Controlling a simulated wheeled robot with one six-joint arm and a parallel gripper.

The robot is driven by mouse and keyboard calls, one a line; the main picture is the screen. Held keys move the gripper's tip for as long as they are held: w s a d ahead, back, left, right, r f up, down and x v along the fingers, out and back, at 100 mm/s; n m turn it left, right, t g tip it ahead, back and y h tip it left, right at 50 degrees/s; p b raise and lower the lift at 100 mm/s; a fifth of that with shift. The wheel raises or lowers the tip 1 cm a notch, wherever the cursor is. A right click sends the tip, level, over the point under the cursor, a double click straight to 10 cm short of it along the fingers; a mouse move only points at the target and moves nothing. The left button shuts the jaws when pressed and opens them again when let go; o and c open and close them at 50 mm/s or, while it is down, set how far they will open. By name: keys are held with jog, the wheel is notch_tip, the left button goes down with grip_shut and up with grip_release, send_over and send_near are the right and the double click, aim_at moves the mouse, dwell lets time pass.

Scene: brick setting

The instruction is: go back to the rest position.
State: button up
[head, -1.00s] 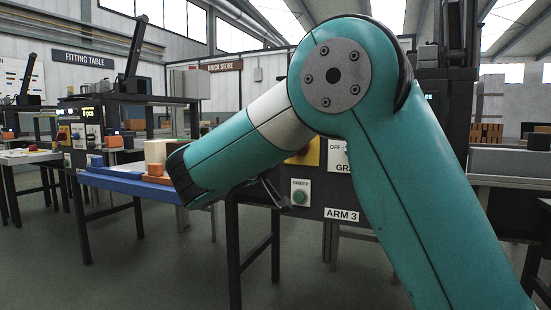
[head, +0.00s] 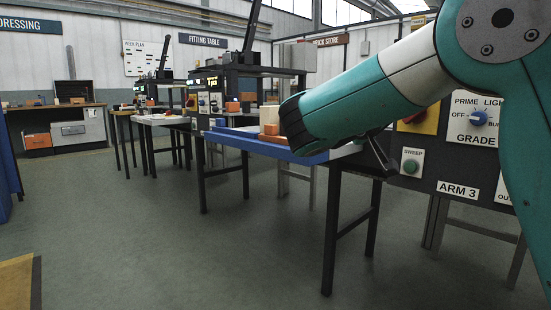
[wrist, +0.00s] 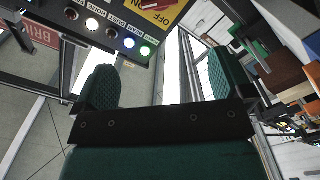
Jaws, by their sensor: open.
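My gripper (wrist: 165,84) shows in the wrist view with its two dark green, ridged fingers wide apart and nothing held between them. In the head view my teal arm reaches in from the right, bent at a large joint. The dark end of my gripper (head: 380,155) is partly hidden behind the arm, in front of the ARM 3 panel (head: 440,195). I cannot tell from these views whether it touches anything.
A table with a blue edge (head: 265,147) carries orange and tan bricks (head: 269,122), close to my arm. The panel has a green SWEEP button (head: 410,166) and a blue knob (head: 479,117). Open grey floor (head: 130,230) lies to the left.

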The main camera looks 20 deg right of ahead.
jog(key=s+a+f+n+y, duration=0.4)
jog(key=a+f+n+y, duration=0.1)
jog(key=a+f+y, duration=0.8)
jog(key=s+a+f+n+g+y, duration=0.2)
jog(key=s+a+g, duration=0.15)
jog(key=s, duration=0.45)
jog(key=s+a+f+n+g+y+p, duration=0.1)
jog(key=s+a+f+n+g+y, duration=0.15)
jog(key=s+a, duration=0.4)
jog(key=s+a+f+n+g+y, duration=0.1)
jog(key=s+a+f+g+y, duration=0.15)
jog(key=s, duration=0.75)
notch_tip(320, 180, up, 39)
jog(key=p, duration=3.8)
jog(key=shift+w+f+t, duration=0.2)
jog(key=shift+w+t, duration=0.05)
jog(key=shift+t, duration=0.1)
